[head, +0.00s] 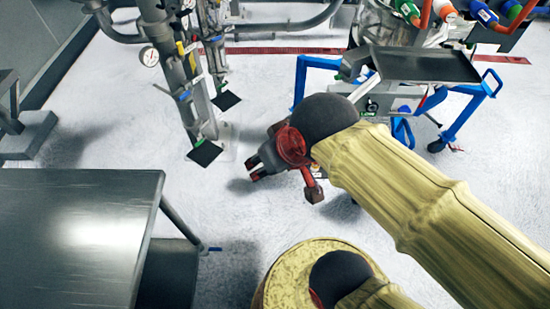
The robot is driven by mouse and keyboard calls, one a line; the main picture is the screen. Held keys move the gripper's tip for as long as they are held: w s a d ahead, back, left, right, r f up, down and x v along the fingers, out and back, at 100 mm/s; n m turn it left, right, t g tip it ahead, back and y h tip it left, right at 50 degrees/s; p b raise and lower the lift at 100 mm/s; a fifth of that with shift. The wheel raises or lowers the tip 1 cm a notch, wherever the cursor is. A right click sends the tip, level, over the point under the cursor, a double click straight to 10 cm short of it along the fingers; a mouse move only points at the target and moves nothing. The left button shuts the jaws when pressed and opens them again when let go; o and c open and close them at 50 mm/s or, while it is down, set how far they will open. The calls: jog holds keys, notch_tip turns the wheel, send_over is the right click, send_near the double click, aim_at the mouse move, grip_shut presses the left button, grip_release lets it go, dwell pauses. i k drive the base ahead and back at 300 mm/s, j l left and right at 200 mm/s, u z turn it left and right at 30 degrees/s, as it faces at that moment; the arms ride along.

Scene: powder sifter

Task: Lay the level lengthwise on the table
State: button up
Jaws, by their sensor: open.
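The metal table (75,235) fills the lower left of the head view, and the part of its top in view is bare. I cannot make out a level anywhere in this view. My gripper (252,171) is open and points left, with nothing visible between its fingers. It is over the floor, to the right of the table and apart from it. A dark red block-like piece hangs beside my wrist, and I cannot tell what it is.
A blue-framed cart with a grey tray (425,65) stands at the upper right. Upright pipes with a gauge (149,57) and dark feet stand at the upper middle-left. Pale floor (110,120) lies open between the pipes and the table.

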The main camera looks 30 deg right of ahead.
aim_at(50, 259)
jog(key=k+l+u, duration=0.1)
jog(key=l, duration=0.2)
jog(key=k+l+u, duration=0.1)
jog(key=l, duration=0.2)
jog(key=k+l+u, duration=0.1)
jog(key=l, duration=0.2)
jog(key=i+l+u, duration=0.15)
jog(key=l, duration=0.15)
jog(key=i+l+u, duration=0.1)
jog(key=l, duration=0.25)
jog(key=i+l+u, duration=0.15)
jog(key=l, duration=0.2)
jog(key=k+j, duration=0.05)
